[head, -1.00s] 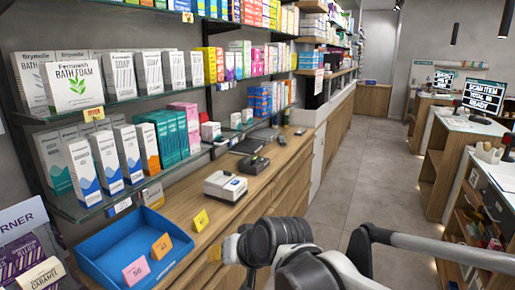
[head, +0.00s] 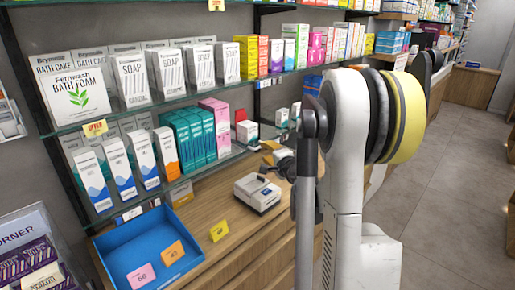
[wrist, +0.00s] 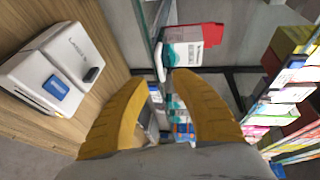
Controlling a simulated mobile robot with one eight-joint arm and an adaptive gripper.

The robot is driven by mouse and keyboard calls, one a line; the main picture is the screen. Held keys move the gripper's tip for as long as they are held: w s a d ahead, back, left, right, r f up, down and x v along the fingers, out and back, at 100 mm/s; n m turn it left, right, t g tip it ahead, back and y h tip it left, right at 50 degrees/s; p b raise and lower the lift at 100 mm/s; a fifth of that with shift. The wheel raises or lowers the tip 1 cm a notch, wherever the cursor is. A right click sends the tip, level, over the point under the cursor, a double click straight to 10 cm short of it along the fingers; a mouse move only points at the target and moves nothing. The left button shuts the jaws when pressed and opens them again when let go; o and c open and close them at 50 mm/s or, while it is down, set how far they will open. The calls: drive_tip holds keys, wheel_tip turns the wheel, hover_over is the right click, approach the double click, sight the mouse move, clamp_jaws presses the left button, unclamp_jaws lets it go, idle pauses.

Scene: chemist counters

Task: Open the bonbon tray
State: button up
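No thing clearly marked as a bonbon tray shows. An open-topped blue tray (head: 150,250) stands on the wooden counter at the lower left of the head view, with pink and orange price cards at its front. At the far lower left is a sweets stand (head: 30,250) with purple packs, partly cut off by the picture edge. My gripper (wrist: 160,80) shows in the wrist view as two yellow fingers, apart and with nothing held between them. It points toward the glass shelf edge. In the head view my arm hides much of the area around the gripper.
A white device (head: 257,192) sits on the counter right of the blue tray; it also shows in the wrist view (wrist: 62,62). Glass shelves with cartons overhang the counter. A yellow card (head: 219,231) stands near the counter's front. The floor aisle (head: 455,190) is clear.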

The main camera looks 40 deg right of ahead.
sight(260, 147)
drive_tip(key=x, duration=0.6)
drive_tip(key=shift+w+d+f+b, duration=0.1)
drive_tip(key=shift+w+b, duration=0.15)
drive_tip(key=shift+b, duration=0.15)
clamp_jaws()
